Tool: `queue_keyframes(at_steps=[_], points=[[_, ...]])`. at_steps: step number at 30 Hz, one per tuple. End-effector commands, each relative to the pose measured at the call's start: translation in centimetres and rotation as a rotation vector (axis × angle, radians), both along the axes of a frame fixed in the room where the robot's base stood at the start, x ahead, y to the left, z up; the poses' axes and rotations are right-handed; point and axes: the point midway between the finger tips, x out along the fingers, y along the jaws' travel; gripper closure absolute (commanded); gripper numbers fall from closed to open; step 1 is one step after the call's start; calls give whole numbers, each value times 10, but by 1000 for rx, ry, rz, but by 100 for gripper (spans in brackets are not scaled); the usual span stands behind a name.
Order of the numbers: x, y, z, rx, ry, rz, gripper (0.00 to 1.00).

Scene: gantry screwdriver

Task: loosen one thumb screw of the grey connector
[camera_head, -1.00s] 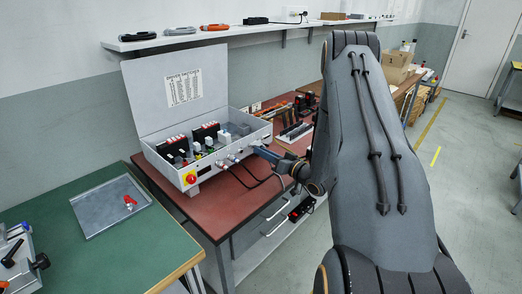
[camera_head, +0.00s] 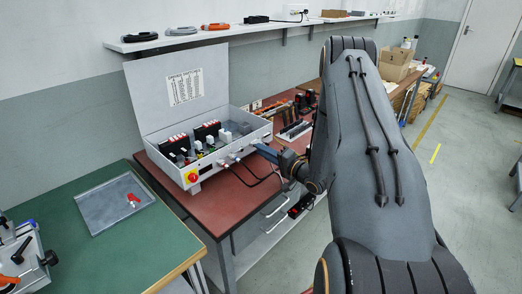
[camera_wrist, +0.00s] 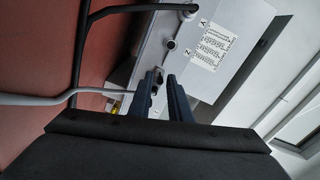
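The grey control box (camera_head: 215,158) with its lid up stands on the red-topped bench, cables running from its front right face. In the wrist view the box's grey face (camera_wrist: 196,22) fills the upper middle, with a white label (camera_wrist: 212,44) and round fittings. My gripper (camera_wrist: 164,76) points at this face, its two dark fingers close together with a narrow gap. A small metallic part (camera_wrist: 156,84) shows at the fingertips; I cannot tell whether the fingers grip it. The grey connector and its thumb screws cannot be made out clearly. In the head view my gripper (camera_head: 263,150) is at the box's right front.
A black cable (camera_wrist: 90,40) and a grey cable (camera_wrist: 60,99) cross the wrist view left of the fingers. A metal tray (camera_head: 105,210) with a red-handled item (camera_head: 133,199) lies on the green table at left. Tools stand farther back on the red bench (camera_head: 235,205).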

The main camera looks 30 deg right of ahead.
Motion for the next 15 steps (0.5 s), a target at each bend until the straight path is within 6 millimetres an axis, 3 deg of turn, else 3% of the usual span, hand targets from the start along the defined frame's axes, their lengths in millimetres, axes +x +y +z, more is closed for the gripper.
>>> queue_keyframes(at_steps=[2, 6, 15], points=[[0, 0, 0, -1, 0, 0, 82], [0, 0, 0, -2, -1, 0, 100], [0, 0, 0, -41, -15, 0, 100]])
